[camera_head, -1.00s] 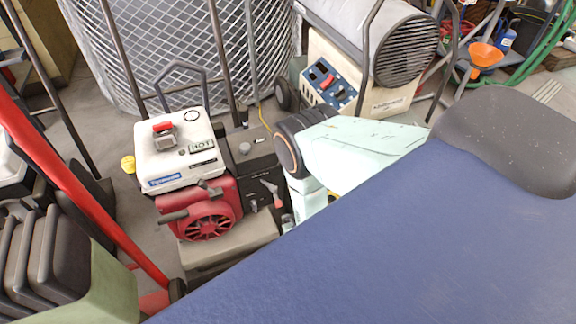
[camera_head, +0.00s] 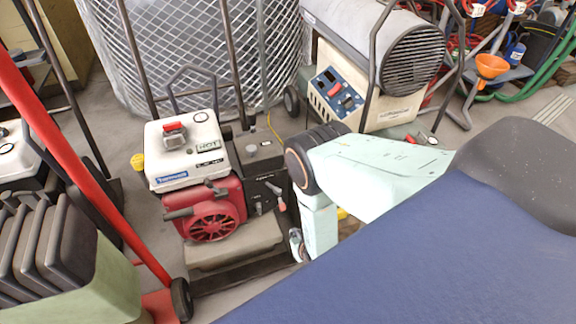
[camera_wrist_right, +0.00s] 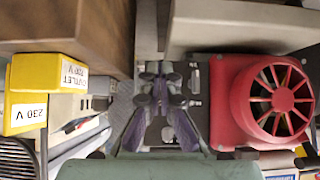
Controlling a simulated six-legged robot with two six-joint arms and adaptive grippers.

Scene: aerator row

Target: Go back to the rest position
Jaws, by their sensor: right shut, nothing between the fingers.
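My right arm reaches in from the right in the head view, its pale green links bent downward. My right gripper (camera_head: 297,245) shows only in part there, low beside the arm and just right of the red and white engine (camera_head: 212,205). In the right wrist view my right gripper (camera_wrist_right: 160,78) is shut and empty, its purple-grey fingers converging to a point. The engine's red fan housing (camera_wrist_right: 275,100) lies to the right of the fingers in that view, apart from them. My left gripper is not in view.
A heater (camera_head: 375,75) stands behind the arm, and a mesh roll (camera_head: 205,50) stands at the back. A red pole (camera_head: 85,165) crosses the left side near black weights (camera_head: 45,250). In the wrist view, yellow 230 V outlet covers (camera_wrist_right: 28,95) are at left.

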